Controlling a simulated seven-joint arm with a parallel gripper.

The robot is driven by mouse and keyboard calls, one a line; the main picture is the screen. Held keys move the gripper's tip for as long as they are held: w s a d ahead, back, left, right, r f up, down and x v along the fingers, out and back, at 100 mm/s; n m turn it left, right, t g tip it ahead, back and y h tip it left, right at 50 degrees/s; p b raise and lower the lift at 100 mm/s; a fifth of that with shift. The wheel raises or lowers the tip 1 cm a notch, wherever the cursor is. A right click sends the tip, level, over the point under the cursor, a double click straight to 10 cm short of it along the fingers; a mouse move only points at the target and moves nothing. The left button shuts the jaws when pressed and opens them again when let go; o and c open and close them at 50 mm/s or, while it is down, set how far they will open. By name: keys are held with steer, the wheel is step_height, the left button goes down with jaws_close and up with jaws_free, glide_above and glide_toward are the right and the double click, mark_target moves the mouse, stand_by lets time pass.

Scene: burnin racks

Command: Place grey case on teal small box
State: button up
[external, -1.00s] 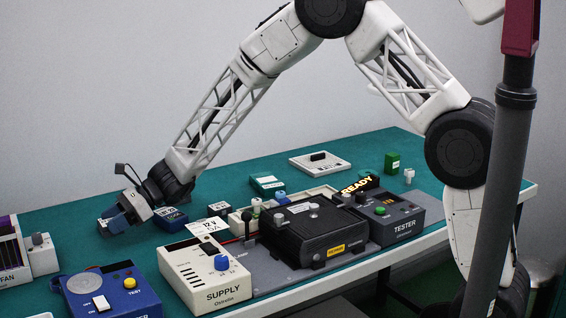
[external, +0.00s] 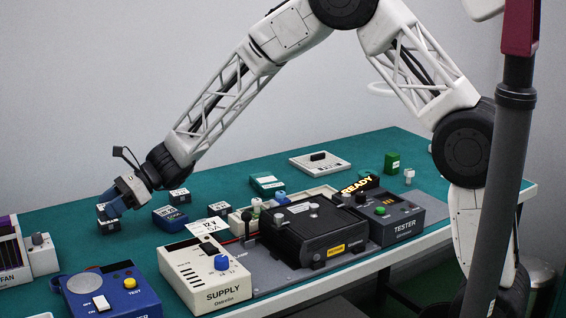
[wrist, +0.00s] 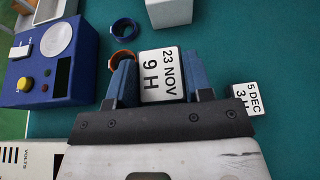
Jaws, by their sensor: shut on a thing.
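My gripper (external: 112,208) is low over the left part of the bench, its blue fingers shut on a small dark case (external: 104,213). The wrist view shows the white label "23 NOV 9 H" on top of the held case (wrist: 161,75), between the fingers. I take it for the grey case; its sides are mostly hidden, and I cannot tell whether it touches what is beneath. A small teal box (external: 267,183) with a white label lies on the teal mat near the middle back, well to the right of my gripper.
Dark labelled cases (external: 180,196) and (external: 219,209) and a blue box (external: 170,215) stand to the right of my gripper. The supply (external: 205,275), black fixture (external: 315,235) and tester (external: 390,220) fill the front. A blue control box (external: 110,292) sits front left. A green box (external: 392,163) stands farther right.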

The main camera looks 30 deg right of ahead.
stand_by(0.3)
steer(key=w+d+m+t, duration=0.1)
steer(key=w+d, duration=0.2)
steer(key=d, duration=1.1)
steer(key=s+d+m+t, duration=0.1)
steer(key=s+d, duration=0.1)
steer(key=d, duration=1)
steer(key=s+d+f+m+t, duration=0.1)
steer(key=s+d+t, duration=0.1)
steer(key=d, duration=1.1)
steer(key=s+d+m+t, duration=0.1)
steer(key=s+d, duration=0.2)
steer(key=d, duration=1)
steer(key=shift+s+d+f+m+h, duration=0.1)
steer(key=shift+s+f+m+h, duration=0.05)
steer(key=shift+f+m+h, duration=0.2)
glide_above(270, 180)
steer(key=shift+f, duration=0.75)
steer(key=shift+f, duration=1.75)
steer(key=shift+f, duration=0.1)
